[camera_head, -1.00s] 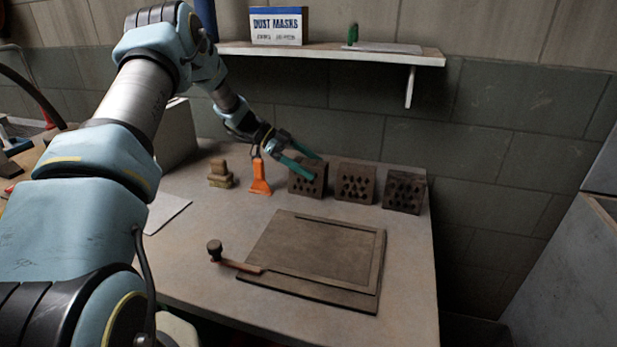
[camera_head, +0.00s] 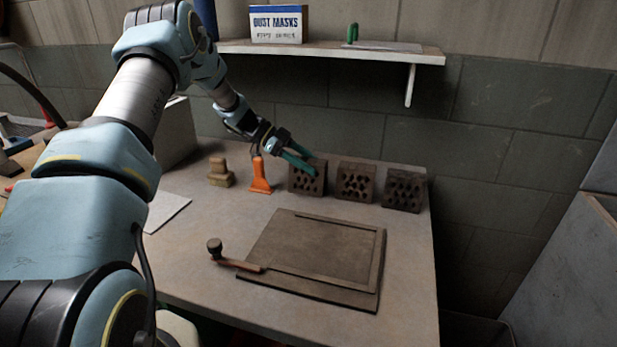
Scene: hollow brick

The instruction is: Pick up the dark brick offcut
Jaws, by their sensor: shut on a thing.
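Three dark, holed brick pieces stand in a row at the back of the bench: a left one (camera_head: 308,184), a middle one (camera_head: 355,182) and a right one (camera_head: 404,191). They look alike, and I cannot tell which differs as the offcut. My gripper (camera_head: 307,163) has teal fingers and is at the top of the left brick. One finger lies across its front face and the other is by its top edge. The jaws are shut on this brick, which appears to rest on the bench. The exact contact is partly hidden.
An orange tool (camera_head: 260,178) and a small tan stack (camera_head: 220,173) stand left of the bricks. A flat framed board (camera_head: 320,247) with a knobbed handle (camera_head: 215,247) lies in front. A shelf (camera_head: 330,52) with a dust mask box (camera_head: 277,25) hangs above.

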